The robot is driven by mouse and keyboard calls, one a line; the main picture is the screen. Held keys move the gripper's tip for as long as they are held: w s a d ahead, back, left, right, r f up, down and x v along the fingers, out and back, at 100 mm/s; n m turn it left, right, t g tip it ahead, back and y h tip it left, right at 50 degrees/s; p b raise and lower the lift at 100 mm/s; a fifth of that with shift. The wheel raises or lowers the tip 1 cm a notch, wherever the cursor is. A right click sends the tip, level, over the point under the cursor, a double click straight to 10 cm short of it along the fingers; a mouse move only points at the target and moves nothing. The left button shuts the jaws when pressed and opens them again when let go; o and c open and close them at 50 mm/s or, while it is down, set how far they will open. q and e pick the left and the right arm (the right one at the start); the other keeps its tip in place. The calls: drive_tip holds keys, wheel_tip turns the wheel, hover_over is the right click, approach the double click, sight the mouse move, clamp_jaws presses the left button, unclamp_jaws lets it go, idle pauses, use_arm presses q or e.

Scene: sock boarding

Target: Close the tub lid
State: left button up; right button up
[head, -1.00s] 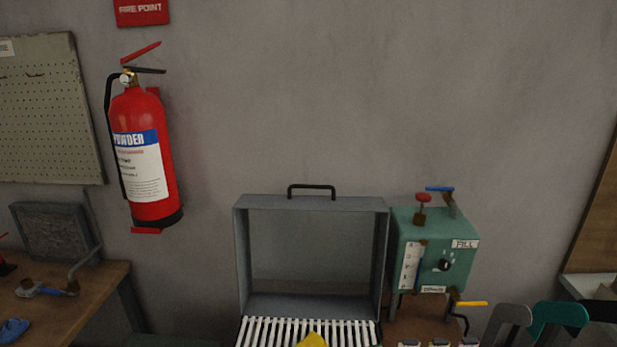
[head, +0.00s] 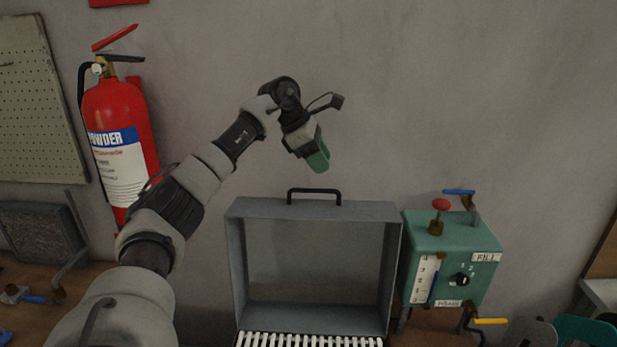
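The tub lid (head: 315,207) is grey and box-shaped and stands raised and open against the wall. A black handle (head: 314,191) is on its top edge. Below it, the white slatted rack of the tub (head: 310,340) shows at the bottom edge of the view; the rest of the tub is cut off. My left gripper (head: 318,162) has green fingertips and hangs in the air just above the handle, apart from it. Its fingers overlap in this view, so their gap cannot be made out. My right gripper is not in view.
A green box with valves and a FILL label (head: 450,255) stands close to the right of the lid. A red fire extinguisher (head: 122,150) hangs on the wall at left. A bench (head: 90,300) is at lower left. The wall above the lid is clear.

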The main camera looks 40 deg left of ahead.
use_arm(q)
drive_tip(key=s+a+r+g+y, duration=0.1)
drive_tip(key=s+a+r, duration=0.25)
drive_tip(key=a, duration=0.25)
drive_tip(key=p+x, duration=0.1)
drive_tip(key=x, duration=0.4)
drive_tip(key=p+x, duration=0.1)
drive_tip(key=x, duration=0.5)
drive_tip(key=shift+s+f, duration=0.15)
drive_tip(key=shift+f, duration=0.2)
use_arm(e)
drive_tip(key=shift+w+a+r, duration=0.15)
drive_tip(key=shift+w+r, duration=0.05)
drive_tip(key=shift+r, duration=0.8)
use_arm(q)
drive_tip(key=shift+a, duration=0.1)
clamp_jaws()
